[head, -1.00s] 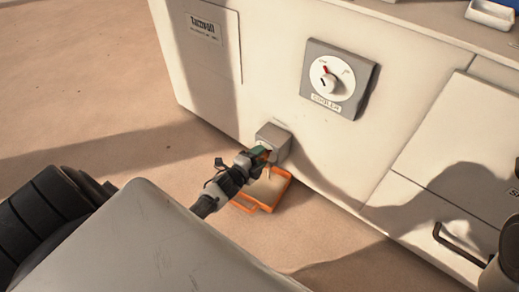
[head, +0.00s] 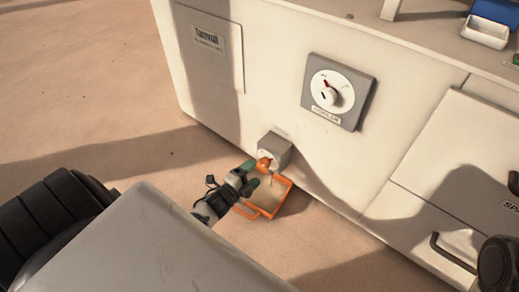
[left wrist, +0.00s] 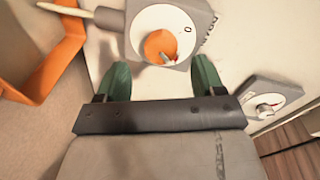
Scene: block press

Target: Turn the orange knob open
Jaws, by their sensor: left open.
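The orange knob (head: 264,163) sits on a grey box (head: 276,147) low on the front of the pale cabinet. In the left wrist view the orange knob (left wrist: 160,45) shows on a white dial, with a red mark and a small light pointer near its lower right and a "0" on the dial. My left gripper (head: 250,174) is open, its green fingertips just short of the knob. In the left wrist view the left gripper (left wrist: 160,78) has its fingers apart, one on each side below the dial, with nothing between them. My right gripper is not seen.
An orange-rimmed tray (head: 285,184) stands on the floor under the grey box. A grey panel with a white dial (head: 332,93) is higher on the cabinet (head: 280,60). A drawer with a dark handle (head: 453,254) is at right. The floor at left is clear.

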